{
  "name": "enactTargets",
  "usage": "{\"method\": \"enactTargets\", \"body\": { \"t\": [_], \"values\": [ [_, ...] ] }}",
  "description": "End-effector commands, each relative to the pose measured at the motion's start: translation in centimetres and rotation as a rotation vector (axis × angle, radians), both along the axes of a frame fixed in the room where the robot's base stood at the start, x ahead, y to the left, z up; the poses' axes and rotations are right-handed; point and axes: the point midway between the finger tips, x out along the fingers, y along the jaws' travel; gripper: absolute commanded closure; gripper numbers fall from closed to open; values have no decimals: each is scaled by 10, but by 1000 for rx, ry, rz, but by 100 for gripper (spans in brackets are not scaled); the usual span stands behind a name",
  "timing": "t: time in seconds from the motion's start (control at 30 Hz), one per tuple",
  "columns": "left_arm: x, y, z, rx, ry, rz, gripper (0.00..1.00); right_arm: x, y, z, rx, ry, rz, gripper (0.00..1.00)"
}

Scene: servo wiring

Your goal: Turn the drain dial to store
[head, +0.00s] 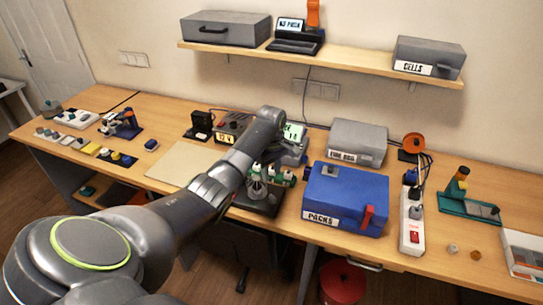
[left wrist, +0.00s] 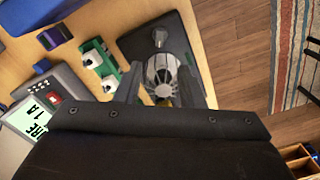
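The drain dial (left wrist: 162,76), a silver ribbed round knob, sits on a dark base plate (left wrist: 188,45) in the left wrist view. My left gripper (left wrist: 160,68) has its two dark fingers on either side of the dial, apart with the dial between them; firm contact does not show. In the head view the dark base (head: 262,204) lies near the table's front edge, below the end of my left arm. A display (left wrist: 38,118) beside it shows partly cut-off text ending in "RE" and "1A". My right gripper is in neither view.
A green holder (left wrist: 97,66) with white parts stands close beside the dial's base. A blue PACKS box (head: 345,198) stands to the right, with a grey box (head: 357,141) behind it. A power strip (head: 412,215) lies farther right. A bare tan mat (head: 185,164) lies left.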

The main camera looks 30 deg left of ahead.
Motion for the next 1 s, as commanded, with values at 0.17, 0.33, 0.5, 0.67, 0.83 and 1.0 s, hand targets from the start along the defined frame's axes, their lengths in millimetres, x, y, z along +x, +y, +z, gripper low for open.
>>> {"method": "enactTargets", "body": {
  "t": [0.17, 0.33, 0.5, 0.67, 0.83, 1.0],
  "values": [
    [1, 0, 35, 2, -5, -1, 65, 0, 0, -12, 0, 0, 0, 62],
    [1, 0, 58, 1, -2, 0, 65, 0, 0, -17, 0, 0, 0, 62],
    [0, 0, 66, 1, 0, 0, 65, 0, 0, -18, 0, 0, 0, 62],
    [0, 0, 67, 0, 0, 0, 65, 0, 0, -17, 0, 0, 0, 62],
    [0, 0, 66, 0, 0, 0, 65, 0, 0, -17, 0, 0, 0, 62],
    [0, 0, 66, 1, 0, -1, 65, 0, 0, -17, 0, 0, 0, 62]
  ]
}}
